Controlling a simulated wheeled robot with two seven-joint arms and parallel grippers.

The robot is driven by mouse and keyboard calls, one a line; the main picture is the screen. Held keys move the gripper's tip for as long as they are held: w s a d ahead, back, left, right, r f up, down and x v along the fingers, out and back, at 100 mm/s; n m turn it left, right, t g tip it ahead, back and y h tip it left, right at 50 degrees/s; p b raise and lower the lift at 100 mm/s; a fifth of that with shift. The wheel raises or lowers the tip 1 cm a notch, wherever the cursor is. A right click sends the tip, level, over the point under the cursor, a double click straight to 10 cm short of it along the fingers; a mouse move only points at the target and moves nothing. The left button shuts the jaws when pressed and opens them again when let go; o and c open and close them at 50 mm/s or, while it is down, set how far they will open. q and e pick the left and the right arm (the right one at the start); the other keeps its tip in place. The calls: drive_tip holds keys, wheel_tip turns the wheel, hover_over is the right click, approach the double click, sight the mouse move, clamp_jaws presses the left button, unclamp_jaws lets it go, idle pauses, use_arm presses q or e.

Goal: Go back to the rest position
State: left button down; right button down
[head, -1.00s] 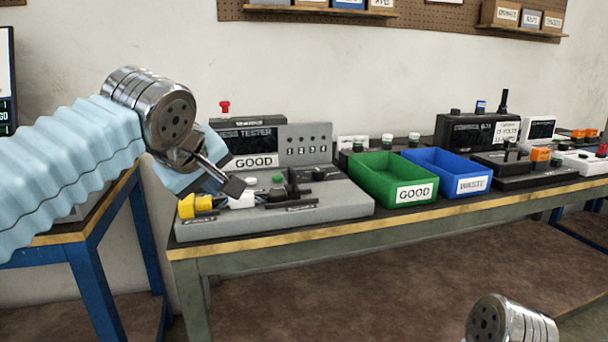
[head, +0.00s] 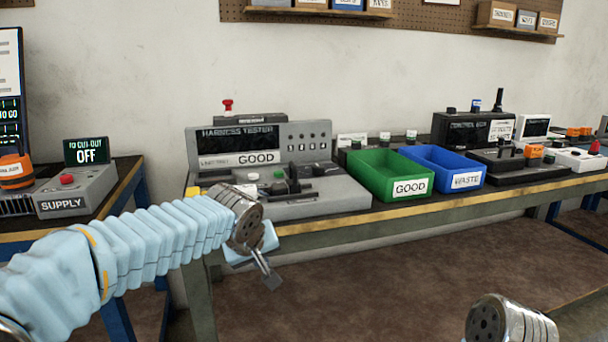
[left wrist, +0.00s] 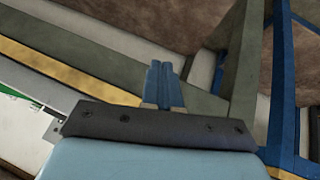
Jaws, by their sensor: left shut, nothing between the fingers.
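My left gripper (head: 272,277) is shut and empty in the head view. It hangs in front of the table's front edge, below the harness tester. In the left wrist view its blue fingers (left wrist: 163,85) are together, with the table edge and legs behind them. The left arm in its light blue sleeve comes in from the left. Part of my right arm (head: 510,320) shows at the bottom right of the head view; its fingers are out of the frame.
The harness tester (head: 240,143) stands on the table with a green GOOD bin (head: 390,177) and blue WASTE bin (head: 442,167) to its right. A SUPPLY box (head: 75,192) stands on the blue-legged table at left. The space below the table edge is clear.

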use_arm(q)
drive_tip(key=s+f+m+g+h, duration=0.1)
drive_tip(key=s+f+g, duration=0.1)
drive_tip(key=f, duration=1.2)
drive_tip(key=s+f+m+g, duration=0.2)
drive_tip(key=s+f, duration=0.1)
drive_tip(key=f, duration=1.2)
drive_tip(key=s+a+f+g+h, duration=0.2)
drive_tip(key=s+f, duration=1.5)
drive_tip(key=s, duration=0.2)
drive_tip(key=shift+f, duration=0.2)
drive_tip(key=shift+s, duration=0.1)
